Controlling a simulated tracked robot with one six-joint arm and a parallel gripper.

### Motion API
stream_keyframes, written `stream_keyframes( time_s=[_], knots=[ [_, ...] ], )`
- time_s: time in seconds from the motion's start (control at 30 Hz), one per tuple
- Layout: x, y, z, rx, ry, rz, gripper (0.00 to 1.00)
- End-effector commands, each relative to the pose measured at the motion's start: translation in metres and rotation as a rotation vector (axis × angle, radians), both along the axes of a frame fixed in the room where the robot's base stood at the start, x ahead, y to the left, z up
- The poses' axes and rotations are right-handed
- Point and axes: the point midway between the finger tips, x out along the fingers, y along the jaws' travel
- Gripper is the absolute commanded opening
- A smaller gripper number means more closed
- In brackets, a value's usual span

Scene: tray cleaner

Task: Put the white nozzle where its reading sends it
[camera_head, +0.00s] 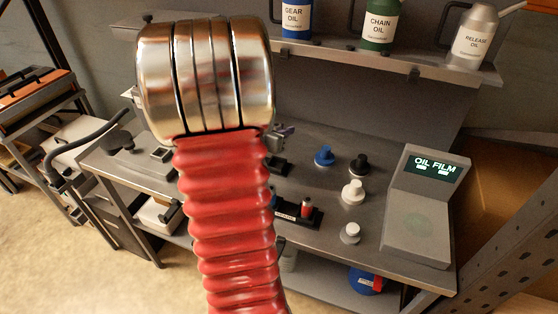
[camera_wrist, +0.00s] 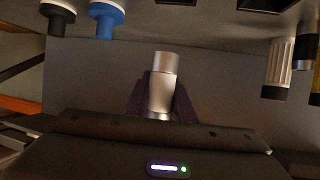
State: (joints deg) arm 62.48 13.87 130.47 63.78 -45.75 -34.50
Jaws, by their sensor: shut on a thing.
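In the wrist view my gripper (camera_wrist: 163,95) has its dark fingers shut on a silvery-grey cylinder (camera_wrist: 163,78); I cannot tell whether this is a nozzle. In the head view my arm hides most of my gripper; a purplish part (camera_head: 284,134) shows at its right edge. A white nozzle (camera_head: 353,191) stands on the bench, with a smaller whitish piece (camera_head: 350,233) in front. A blue nozzle (camera_head: 325,155) and a black nozzle (camera_head: 360,163) stand behind. The grey reader (camera_head: 416,221) at the right shows "OIL FILM" on its screen (camera_head: 436,166); its plate looks empty.
A dark labelled tray (camera_head: 287,215) holds a small red item (camera_head: 306,207). A shelf above bears the gear oil (camera_head: 297,17), chain oil (camera_head: 379,25) and release oil (camera_head: 474,40). A black hose (camera_head: 90,136) is at the left. My arm hides the bench's middle.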

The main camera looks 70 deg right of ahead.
Motion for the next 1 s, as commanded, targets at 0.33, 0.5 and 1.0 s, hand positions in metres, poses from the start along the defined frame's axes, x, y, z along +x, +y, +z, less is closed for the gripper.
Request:
stream_keyframes(
  time_s=[0.33, 0.5, 1.0],
  knots=[
    [0.000, 0.000, -0.045, 0.001, 0.001, 0.000, 0.00],
    [0.000, 0.000, -0.048, -0.001, 0.001, 0.001, 0.00],
    [-0.001, 0.000, -0.075, 0.004, 0.003, 0.001, 0.00]
  ],
)
